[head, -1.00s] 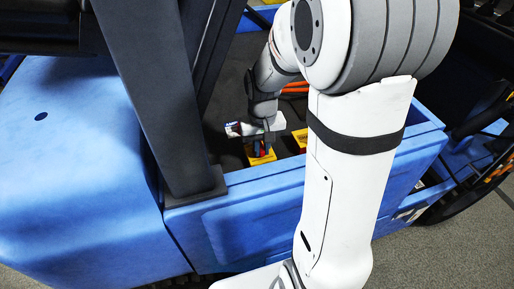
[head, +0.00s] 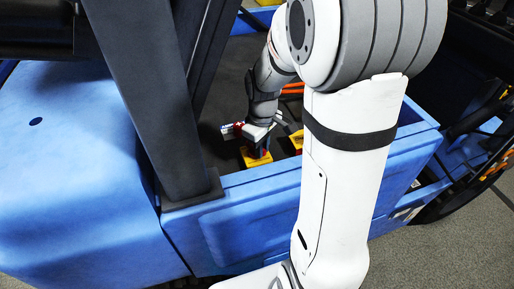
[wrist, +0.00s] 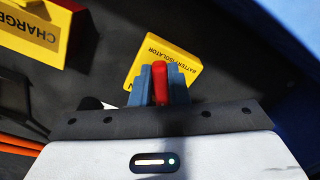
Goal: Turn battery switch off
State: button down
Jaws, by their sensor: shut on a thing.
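The battery switch is a red handle (wrist: 160,82) on a yellow plate (wrist: 182,53) lettered "BATTERY ISOLATOR" in the wrist view. My gripper (wrist: 160,80) has its blue-grey fingers on both sides of the red handle and is shut on it. In the head view my gripper (head: 256,148) reaches down to the yellow plate (head: 257,160) inside the blue vehicle's compartment. The lower part of the handle and part of the plate's lettering are hidden behind the fingers and the gripper body.
A yellow box lettered "CHARGE" (wrist: 32,30) stands at upper left in the wrist view. Orange cables (wrist: 20,145) run at lower left. The blue compartment wall (head: 240,205) and a dark post (head: 150,90) stand close to my arm.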

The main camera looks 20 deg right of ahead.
jog(key=shift+s+f, duration=0.2)
jog(key=shift+f, duration=0.15)
jog(key=shift+w+d+n, duration=0.15)
jog(key=shift+n, duration=1.15)
jog(key=c, duration=1.2)
grip_release()
jog(key=shift+c, duration=0.2)
jog(key=r+p, duration=0.2)
jog(key=r, duration=0.1)
jog(key=r+p, duration=0.3)
jog(key=r, duration=0.1)
jog(key=shift+w+r+p, duration=0.2)
jog(key=shift+r+p, duration=0.1)
jog(key=shift+p, duration=0.05)
